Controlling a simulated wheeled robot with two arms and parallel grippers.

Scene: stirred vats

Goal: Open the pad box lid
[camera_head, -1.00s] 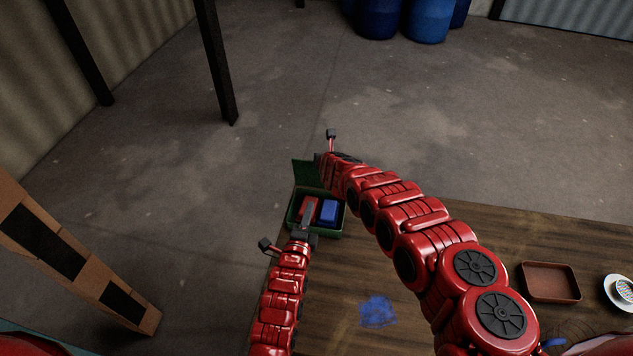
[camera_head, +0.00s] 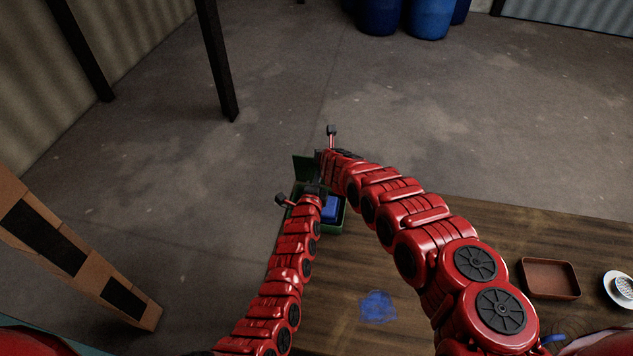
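The green pad box (camera_head: 331,229) stands at the far left corner of the wooden table. Its lid (camera_head: 303,168) stands raised at the back left of the box. A blue pad (camera_head: 330,207) shows inside; the red one is hidden behind my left arm. My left gripper (camera_head: 313,188) reaches over the box near the lid; its fingers are too dark and small to read. My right gripper (camera_head: 319,158) is at the lid's right side, its fingers mostly hidden by its own wrist. Whether either gripper touches the lid cannot be told.
A blue smear (camera_head: 377,307) marks the table (camera_head: 430,310). A brown tray (camera_head: 550,279) and a white dish (camera_head: 618,289) are at the right. Blue barrels (camera_head: 430,18) stand far back on open floor.

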